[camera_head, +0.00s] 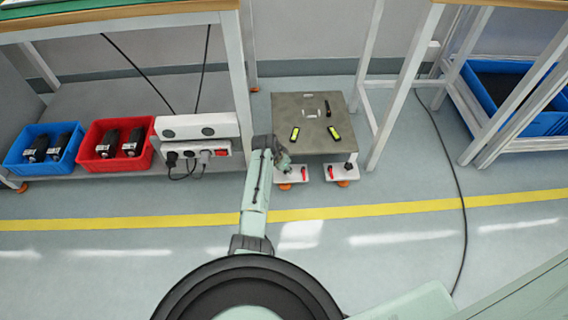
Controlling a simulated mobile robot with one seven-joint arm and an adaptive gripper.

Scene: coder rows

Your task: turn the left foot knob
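A low grey platform (313,125) stands on the floor between two tables. Two small white plates are at its front edge, the left plate (293,177) and the right plate (340,174). A small red knob (303,172) is on the left plate, and another red knob (331,172) is on the right plate. Orange feet show beneath, the left foot (285,187) and the right foot (343,183). My gripper (287,170) is over the left part of the left plate, left of its red knob. Its fingers are too small to read, and contact cannot be told.
A white power strip box (196,128) with plugs and cables is close left of my arm. Blue (22,166) and red (88,158) bins sit further left. Table legs (402,85) flank the platform. A black cable (463,220) lies on the right floor; the floor in front is clear.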

